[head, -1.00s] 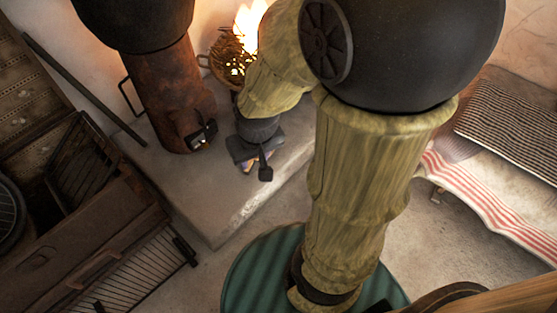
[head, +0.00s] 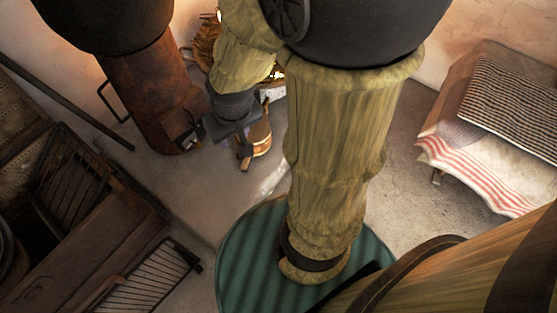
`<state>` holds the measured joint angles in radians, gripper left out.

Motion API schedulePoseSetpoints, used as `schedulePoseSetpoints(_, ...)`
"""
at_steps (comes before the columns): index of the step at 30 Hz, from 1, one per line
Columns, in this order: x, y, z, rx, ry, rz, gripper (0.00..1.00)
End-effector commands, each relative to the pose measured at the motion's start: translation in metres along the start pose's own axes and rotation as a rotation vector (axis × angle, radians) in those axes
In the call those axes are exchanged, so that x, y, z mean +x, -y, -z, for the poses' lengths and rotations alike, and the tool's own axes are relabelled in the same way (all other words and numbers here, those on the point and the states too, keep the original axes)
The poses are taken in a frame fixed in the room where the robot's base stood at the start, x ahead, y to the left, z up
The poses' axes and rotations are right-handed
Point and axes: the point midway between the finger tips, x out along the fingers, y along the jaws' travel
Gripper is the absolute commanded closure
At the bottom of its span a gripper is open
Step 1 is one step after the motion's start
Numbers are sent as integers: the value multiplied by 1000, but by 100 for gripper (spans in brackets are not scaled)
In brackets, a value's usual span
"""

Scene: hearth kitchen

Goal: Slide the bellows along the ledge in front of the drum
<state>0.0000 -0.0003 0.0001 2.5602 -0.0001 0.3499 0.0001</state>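The bellows (head: 260,139), tan wood with dark parts, is on the pale stone ledge (head: 215,190), in front and to the right of the rusty drum (head: 152,95). My gripper (head: 243,148) is low over the ledge, pointing down at the bellows' left side. A dark finger overlaps or touches the bellows; I cannot tell which. The gripper's body and wrist hide part of the bellows. The finger gap is too small and dark to show whether it is open.
A basket with fire (head: 208,42) stands behind my arm. A small dark hatch (head: 188,135) juts from the drum's lower front. Dark racks (head: 150,275) stand at the left. A bed with a striped blanket (head: 480,175) is at the right. Bare floor (head: 400,190) lies between.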

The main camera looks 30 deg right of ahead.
Motion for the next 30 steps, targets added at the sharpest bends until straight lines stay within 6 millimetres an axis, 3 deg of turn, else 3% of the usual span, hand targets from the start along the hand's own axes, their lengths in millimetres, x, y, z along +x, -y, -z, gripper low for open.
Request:
schedulePoseSetpoints(4,10,-6,5,17,-6,-8,62)
schedulePoseSetpoints(8,38,-22,19,65,-28,-28,62)
schedulePoseSetpoints(18,160,-87,60,268,-152,-6,62)
schedulePoseSetpoints(24,234,-118,66,418,-236,84,62)
schedulePoseSetpoints(30,304,-141,59,602,-330,223,62)
